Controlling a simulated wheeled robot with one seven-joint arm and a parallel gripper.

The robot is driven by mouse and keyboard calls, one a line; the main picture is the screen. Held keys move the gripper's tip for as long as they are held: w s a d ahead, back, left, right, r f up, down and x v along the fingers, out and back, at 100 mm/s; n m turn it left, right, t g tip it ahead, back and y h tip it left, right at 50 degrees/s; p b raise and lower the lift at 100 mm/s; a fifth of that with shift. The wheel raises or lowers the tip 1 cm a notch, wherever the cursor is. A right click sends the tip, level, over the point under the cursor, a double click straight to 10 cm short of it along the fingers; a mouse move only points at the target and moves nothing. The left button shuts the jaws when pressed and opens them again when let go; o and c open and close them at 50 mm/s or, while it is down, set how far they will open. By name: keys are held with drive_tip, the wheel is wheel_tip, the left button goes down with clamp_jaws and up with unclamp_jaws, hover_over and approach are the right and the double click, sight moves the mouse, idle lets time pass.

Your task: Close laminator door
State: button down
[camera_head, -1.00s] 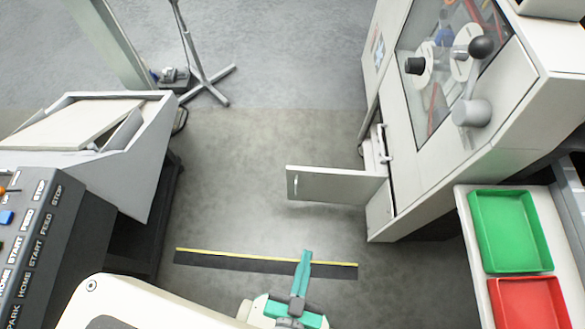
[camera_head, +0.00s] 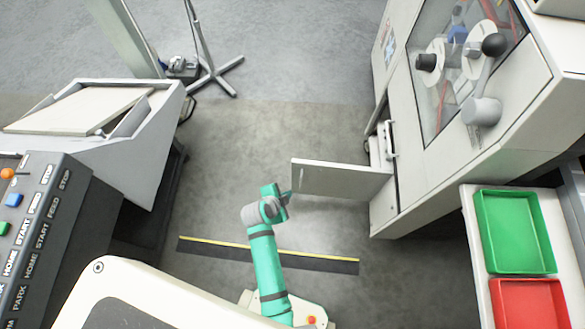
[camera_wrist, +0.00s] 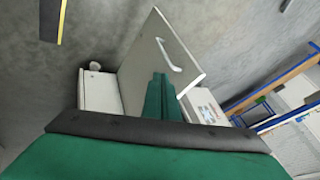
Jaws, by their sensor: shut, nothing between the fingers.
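The laminator door (camera_head: 340,182) is a flat pale panel standing open, sticking out to the left from the lower part of the laminator cabinet (camera_head: 440,165). In the wrist view the door (camera_wrist: 150,55) stands tilted with a light bar handle (camera_wrist: 169,56) on its face. My gripper (camera_head: 288,196) is at the door's free left edge in the head view. In the wrist view my teal gripper (camera_wrist: 160,82) has its fingers together and empty, close beside the door panel and below the handle. I cannot tell whether they touch the panel.
A control panel with buttons (camera_head: 40,215) and a slanted grey-white machine (camera_head: 120,140) stand at left. A green tray (camera_head: 514,232) and a red tray (camera_head: 528,303) lie at right. A black and yellow floor strip (camera_head: 215,248) crosses the open floor.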

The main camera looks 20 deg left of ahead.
drive_tip(key=w+a+r+m+h, duration=0.2)
drive_tip(key=w+a+m, duration=0.1)
drive_tip(key=w+a, duration=0.1)
approach(298, 167)
wheel_tip(298, 167, down, 3)
drive_tip(key=s+d, duration=0.2)
drive_tip(key=shift+g, duration=0.3)
drive_tip(key=shift+w+a+f, duration=0.1)
drive_tip(key=shift+w+f, duration=0.1)
drive_tip(key=shift+w, duration=0.95)
drive_tip(key=shift+w+a+f, duration=0.1)
drive_tip(key=shift+w+f, duration=0.05)
drive_tip(key=shift+w, duration=1.05)
drive_tip(key=shift+w, duration=0.1)
